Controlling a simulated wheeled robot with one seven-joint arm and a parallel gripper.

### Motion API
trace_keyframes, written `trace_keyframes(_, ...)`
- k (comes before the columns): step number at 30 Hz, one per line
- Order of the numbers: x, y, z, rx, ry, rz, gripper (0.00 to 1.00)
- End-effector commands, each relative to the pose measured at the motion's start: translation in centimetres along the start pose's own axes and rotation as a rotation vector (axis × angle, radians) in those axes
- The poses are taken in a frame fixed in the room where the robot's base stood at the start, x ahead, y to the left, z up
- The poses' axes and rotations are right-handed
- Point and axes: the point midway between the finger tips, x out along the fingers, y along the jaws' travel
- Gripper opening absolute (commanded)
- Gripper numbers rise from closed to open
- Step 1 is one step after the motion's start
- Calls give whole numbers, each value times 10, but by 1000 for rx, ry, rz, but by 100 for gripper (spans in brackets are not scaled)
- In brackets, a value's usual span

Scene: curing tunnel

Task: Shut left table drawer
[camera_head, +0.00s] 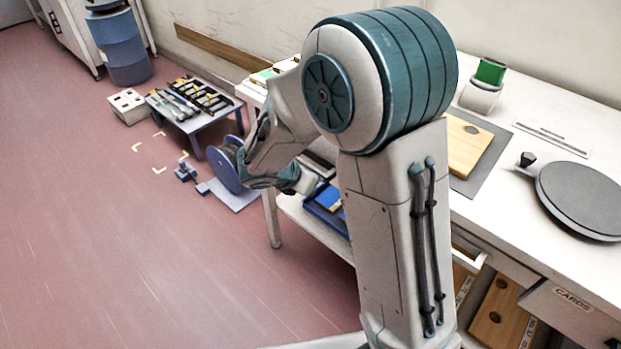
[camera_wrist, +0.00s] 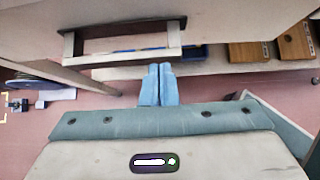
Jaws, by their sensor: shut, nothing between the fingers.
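A pale drawer front with a squared handle (camera_wrist: 122,52) spans the upper left of the wrist view. I take it for the left table drawer; how far it stands out I cannot tell. My gripper (camera_wrist: 160,85) has its two blue fingers together and empty, just below and right of the handle's middle in the picture. Whether they touch it is unclear. In the head view, my arm hides the gripper and much of the table front. A pale handle (camera_head: 469,258) shows just right of my arm.
A drawer labelled CARDS (camera_head: 573,300) is at the right of the white table (camera_head: 560,130). Wooden boxes (camera_wrist: 250,51) and a blue tray (camera_head: 328,206) sit on the shelf below. A spool (camera_head: 228,168) stands left of the table. Open floor (camera_head: 150,260) lies at left.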

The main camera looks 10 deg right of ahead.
Motion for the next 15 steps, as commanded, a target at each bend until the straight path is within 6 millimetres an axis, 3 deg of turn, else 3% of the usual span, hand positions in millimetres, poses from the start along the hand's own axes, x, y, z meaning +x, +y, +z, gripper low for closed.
trace_keyframes(3, 3, -2, 7, 10, -11, -8, 0)
trace_keyframes(8, -5, 0, 0, 10, -12, -7, 0)
trace_keyframes(13, -27, 6, -23, 3, -7, -2, 0)
trace_keyframes(15, -47, 6, -20, 7, -8, 0, 0)
